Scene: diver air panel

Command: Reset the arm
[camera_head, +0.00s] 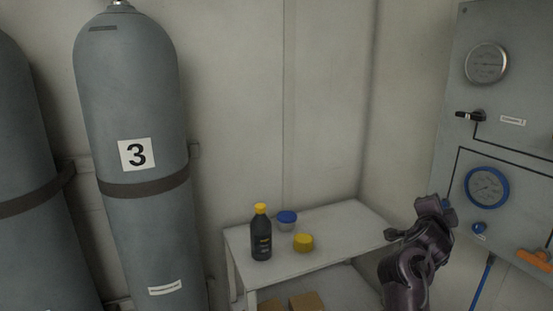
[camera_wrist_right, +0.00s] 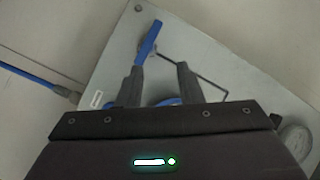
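My right arm comes up from the lower right of the head view, with its gripper (camera_head: 432,205) in front of the panel's left edge. In the right wrist view the two dark fingers of this gripper (camera_wrist_right: 160,84) stand apart with nothing held between them. The grey panel (camera_wrist_right: 200,50) lies beyond the fingers, with a blue lever (camera_wrist_right: 150,40) past the left fingertip. Part of a blue round piece shows between the fingers; the gripper body hides the rest. My left gripper is not in view.
The air panel (camera_head: 510,135) carries a grey gauge (camera_head: 487,63), a black handle (camera_head: 470,116), a blue-rimmed gauge (camera_head: 487,188) and an orange handle (camera_head: 535,259). A white shelf (camera_head: 345,240) holds a black bottle (camera_head: 261,238), a blue-lidded jar (camera_head: 287,220) and a yellow container (camera_head: 303,243). Cylinders stand left.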

